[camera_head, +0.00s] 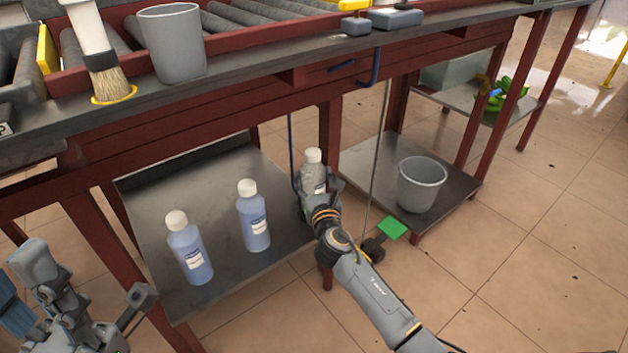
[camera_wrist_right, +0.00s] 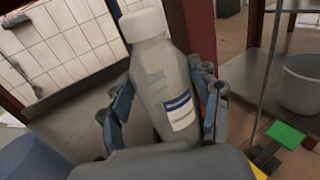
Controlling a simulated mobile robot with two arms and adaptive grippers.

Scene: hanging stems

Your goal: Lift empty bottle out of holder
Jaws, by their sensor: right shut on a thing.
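The empty bottle (camera_head: 313,175) is clear grey with a white cap and stands near upright by the table's middle red leg. My right gripper (camera_head: 317,192) is shut on it, with the arm reaching from the lower right. In the right wrist view the bottle (camera_wrist_right: 165,85) sits between the fingers, its white and blue label facing out. Its base is hidden behind the gripper's palm. No holder can be made out around the bottle. My left gripper (camera_head: 88,295) is at the lower left, fingers apart and empty.
Two blue-filled bottles (camera_head: 189,250) (camera_head: 253,218) stand on the lower metal shelf (camera_head: 150,185). A grey bucket (camera_head: 421,185) stands on the right shelf. Thin stems hang from the tabletop near the bottle; a green piece (camera_head: 391,229) is beside my right arm. A cup (camera_head: 173,45) and brush stand above.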

